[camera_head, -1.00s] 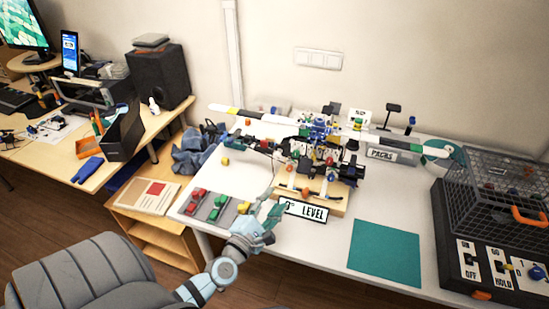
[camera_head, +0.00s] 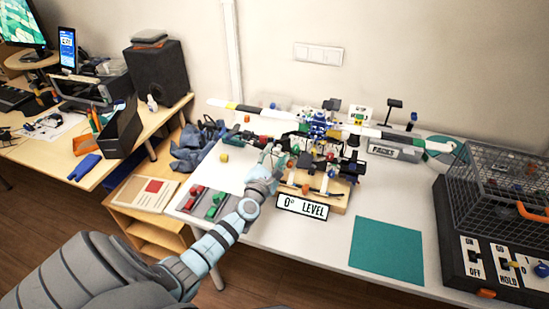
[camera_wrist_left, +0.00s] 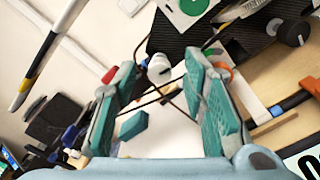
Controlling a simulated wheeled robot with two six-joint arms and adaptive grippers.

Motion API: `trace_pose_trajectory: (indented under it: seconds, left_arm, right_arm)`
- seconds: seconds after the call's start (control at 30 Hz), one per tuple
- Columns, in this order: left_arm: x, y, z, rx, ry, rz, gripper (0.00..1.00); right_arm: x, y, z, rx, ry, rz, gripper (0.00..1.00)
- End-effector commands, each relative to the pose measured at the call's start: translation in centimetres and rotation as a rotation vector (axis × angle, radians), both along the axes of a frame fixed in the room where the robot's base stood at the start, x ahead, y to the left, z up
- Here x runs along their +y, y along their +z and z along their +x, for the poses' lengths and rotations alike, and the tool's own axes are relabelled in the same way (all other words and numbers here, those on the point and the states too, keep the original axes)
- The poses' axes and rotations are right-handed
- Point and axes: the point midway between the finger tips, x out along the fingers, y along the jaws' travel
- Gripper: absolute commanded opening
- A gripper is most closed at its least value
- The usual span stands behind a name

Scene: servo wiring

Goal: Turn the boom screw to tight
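The rotor rig (camera_head: 322,125), with its long striped boom (camera_head: 250,111), stands on the white table. My left gripper (camera_head: 271,152) is at the rig's near left side, below the boom. In the left wrist view its two teal-padded fingers (camera_wrist_left: 158,68) are apart. A pale round knob (camera_wrist_left: 159,71) shows between the fingertips, with no clear contact on either side. A dark knob with a white mark (camera_wrist_left: 297,33) sits farther right. I cannot tell for certain which knob is the boom screw. The gripper hides part of the rig in the head view. My right gripper is not in view.
A "0° LEVEL" sign (camera_head: 303,207) stands before the rig's wooden base. Red and green parts lie on a grey tray (camera_head: 187,203). A teal mat (camera_head: 387,251) lies clear at the front. A wire cage (camera_head: 492,190) and switch panel (camera_head: 487,262) are at right.

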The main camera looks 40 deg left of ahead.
Motion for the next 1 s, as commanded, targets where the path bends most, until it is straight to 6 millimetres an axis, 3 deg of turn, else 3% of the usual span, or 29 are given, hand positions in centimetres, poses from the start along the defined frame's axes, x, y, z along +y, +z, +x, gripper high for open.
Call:
trace_pose_trajectory:
  seconds: [0.1,0.33,0.67,1.0]
  left_arm:
    - [-0.01,0.05,-0.02,0.0,0.0,0.0,0.37]
    - [-0.03,0.04,-0.04,0.0,0.0,0.001,0.0]
    - [-0.06,0.04,-0.05,0.008,-0.001,0.021,0.0]
    - [-0.08,0.08,-0.05,0.065,-0.002,0.181,0.0]
  right_arm:
    - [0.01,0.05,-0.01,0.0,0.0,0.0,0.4]
    - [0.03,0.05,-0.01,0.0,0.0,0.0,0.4]
    - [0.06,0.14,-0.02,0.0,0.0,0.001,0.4]
    - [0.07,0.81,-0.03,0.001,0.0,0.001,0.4]
